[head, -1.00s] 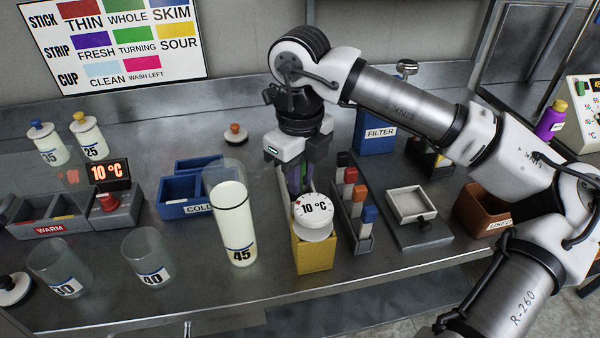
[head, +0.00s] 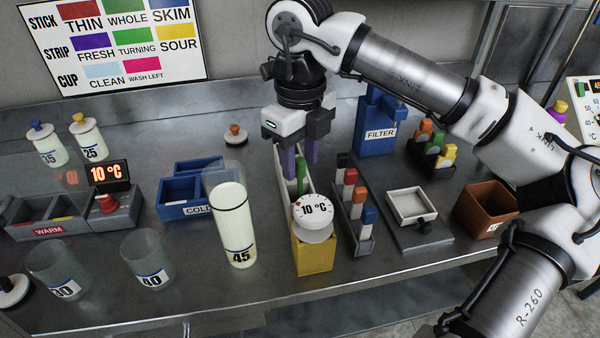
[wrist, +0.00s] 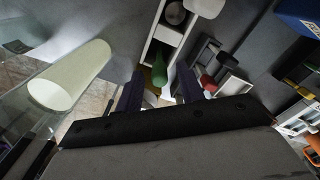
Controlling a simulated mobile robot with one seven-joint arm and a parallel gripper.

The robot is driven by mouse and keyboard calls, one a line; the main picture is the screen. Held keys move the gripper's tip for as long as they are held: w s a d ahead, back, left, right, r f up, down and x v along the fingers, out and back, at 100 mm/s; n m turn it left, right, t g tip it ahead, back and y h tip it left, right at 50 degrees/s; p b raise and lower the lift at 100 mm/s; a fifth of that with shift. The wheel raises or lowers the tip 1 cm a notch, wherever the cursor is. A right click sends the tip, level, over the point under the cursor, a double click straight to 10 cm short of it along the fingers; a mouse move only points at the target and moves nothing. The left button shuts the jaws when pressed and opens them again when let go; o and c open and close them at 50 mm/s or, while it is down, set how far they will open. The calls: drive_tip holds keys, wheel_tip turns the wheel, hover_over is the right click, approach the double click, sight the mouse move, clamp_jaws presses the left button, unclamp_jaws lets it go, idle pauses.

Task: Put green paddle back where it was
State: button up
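A green paddle (head: 301,172) stands in a narrow white rack (head: 282,180) behind the yellow box with the round 10 °C dial. Its lower part is hidden by the dial. My gripper (head: 300,172) is above this rack with its purple fingers apart. The wrist view shows the green paddle (wrist: 160,70) beyond the gap between the fingers (wrist: 160,88), with space on both sides. Nothing is held. Another small green-topped piece (head: 438,139) sits between orange and yellow ones in a black rack at right.
A rack (head: 352,205) with black, red, orange and blue-topped paddles stands close right of the gripper. A tall milk cylinder marked 45 (head: 233,225) stands left. The blue FILTER box (head: 377,135) is behind right, and a brown bin (head: 487,208) further right.

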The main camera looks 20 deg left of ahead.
wheel_tip(320, 180, up, 8)
drive_tip(key=shift+f, duration=0.15)
drive_tip(key=shift+a, duration=0.15)
